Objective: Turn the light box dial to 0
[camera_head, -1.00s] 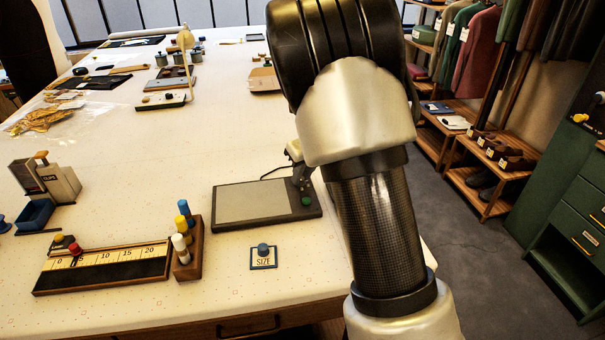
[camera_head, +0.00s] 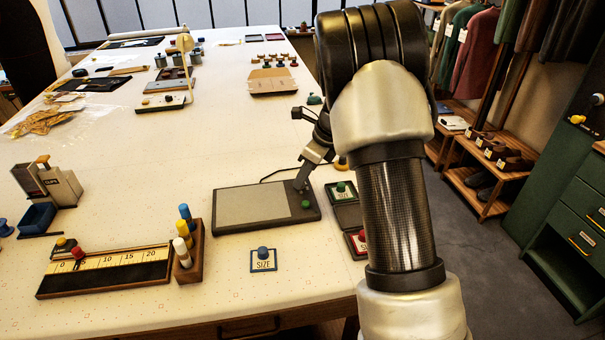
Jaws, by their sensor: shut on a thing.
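The light box (camera_head: 250,204) is a flat dark panel with a pale grey screen, lying on the white table. A green knob (camera_head: 306,204) sits at its right front corner. My gripper (camera_head: 301,185) points down at the light box's back right corner, behind the green knob. It is shut on what appears to be the light box dial, which the fingertips hide. The dial's setting cannot be read from here.
A ruler board (camera_head: 105,283) with a red knob and a block of colored pegs (camera_head: 190,262) lie left of the light box. A SIZE stamp (camera_head: 263,266) lies in front. A dark case (camera_head: 346,216) with stamps is at the right, partly behind my arm.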

